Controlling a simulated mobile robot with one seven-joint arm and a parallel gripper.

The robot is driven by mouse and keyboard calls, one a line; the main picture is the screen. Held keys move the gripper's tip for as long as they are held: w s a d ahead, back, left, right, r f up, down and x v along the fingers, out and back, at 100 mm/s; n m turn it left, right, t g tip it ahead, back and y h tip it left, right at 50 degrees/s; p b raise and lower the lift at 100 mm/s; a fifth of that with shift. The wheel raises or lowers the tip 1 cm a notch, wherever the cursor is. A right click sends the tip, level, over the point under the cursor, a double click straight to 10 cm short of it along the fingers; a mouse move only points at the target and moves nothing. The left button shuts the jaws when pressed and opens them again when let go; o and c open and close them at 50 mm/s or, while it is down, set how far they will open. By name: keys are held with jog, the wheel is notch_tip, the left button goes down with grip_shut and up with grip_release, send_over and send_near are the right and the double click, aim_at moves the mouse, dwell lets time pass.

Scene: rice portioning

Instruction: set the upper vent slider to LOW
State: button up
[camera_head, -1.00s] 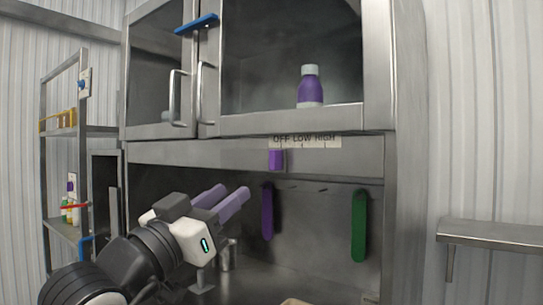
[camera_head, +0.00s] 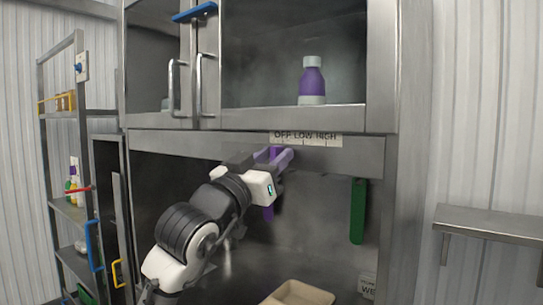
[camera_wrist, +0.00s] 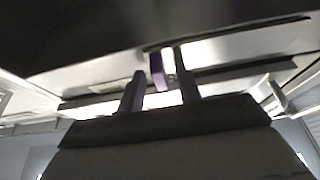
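The upper vent slider has a purple knob, which shows in the wrist view (camera_wrist: 157,70), ahead of and between my two fingertips. In the head view the knob is largely hidden by my gripper (camera_head: 275,157), below the OFF end of the OFF LOW HIGH label (camera_head: 318,138). My gripper has purple fingers, spread apart at the steel strip under the cabinet; it also shows in the wrist view (camera_wrist: 160,88). I see gaps on both sides of the knob, and cannot tell whether a finger touches it.
A purple bottle (camera_head: 312,82) stands in the cabinet above. A green strip (camera_head: 358,211) hangs to the right, and a purple strip (camera_head: 268,213) hangs partly behind my gripper. A beige tray (camera_head: 297,293) lies below. A shelf rack (camera_head: 62,115) stands at the left.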

aim_at(303, 150)
grip_shut()
jog(key=s+d, duration=0.1)
jog(key=d, duration=0.1)
jog(key=s+d, duration=0.1)
jog(key=shift+s+d+b, duration=0.4)
grip_release()
jog(key=shift+a, duration=0.1)
